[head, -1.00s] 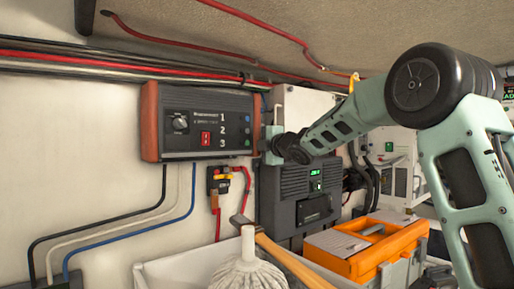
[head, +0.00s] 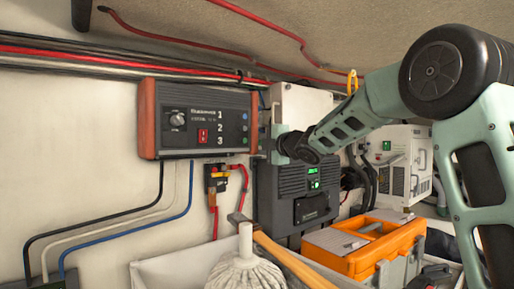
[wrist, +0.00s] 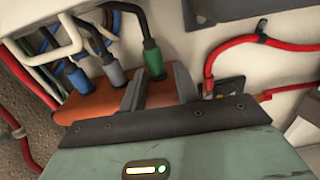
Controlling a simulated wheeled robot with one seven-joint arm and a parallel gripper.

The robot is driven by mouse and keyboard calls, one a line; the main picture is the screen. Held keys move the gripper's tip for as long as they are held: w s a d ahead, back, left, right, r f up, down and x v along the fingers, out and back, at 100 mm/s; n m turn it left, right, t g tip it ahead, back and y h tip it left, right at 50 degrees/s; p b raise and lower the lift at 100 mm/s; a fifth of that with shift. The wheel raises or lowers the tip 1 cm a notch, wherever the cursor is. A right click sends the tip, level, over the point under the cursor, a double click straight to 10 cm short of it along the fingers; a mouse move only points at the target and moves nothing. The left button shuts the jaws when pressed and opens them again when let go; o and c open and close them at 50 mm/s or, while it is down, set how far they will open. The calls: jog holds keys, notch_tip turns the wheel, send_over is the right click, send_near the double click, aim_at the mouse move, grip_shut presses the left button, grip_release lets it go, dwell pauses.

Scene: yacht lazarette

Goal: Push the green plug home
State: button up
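The green plug (wrist: 154,60), on a dark cable, stands at the orange end panel (wrist: 95,103) of the charger box in the wrist view. Its lower end meets the panel there; I cannot tell how deep it sits. My gripper (wrist: 160,80) is open, its two dark fingers apart, with the plug just beyond the gap between their tips. Nothing is visibly held. In the head view my gripper (head: 268,146) is close to the right side of the charger box (head: 200,120), and the plug is hidden.
A grey plug (wrist: 114,75) and a blue plug (wrist: 77,76) stand left of the green one. A red cable (wrist: 213,60) loops at the right. Below in the head view are a dark unit (head: 300,185), an orange toolbox (head: 375,260) and a mop (head: 246,265).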

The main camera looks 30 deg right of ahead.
jog(key=s, duration=0.5)
jog(key=shift+s+a+r+b, duration=0.1)
jog(key=shift+a+r+b, duration=0.2)
jog(key=shift+a, duration=0.1)
jog(key=shift+d, duration=0.3)
jog(key=shift+d+f, duration=0.1)
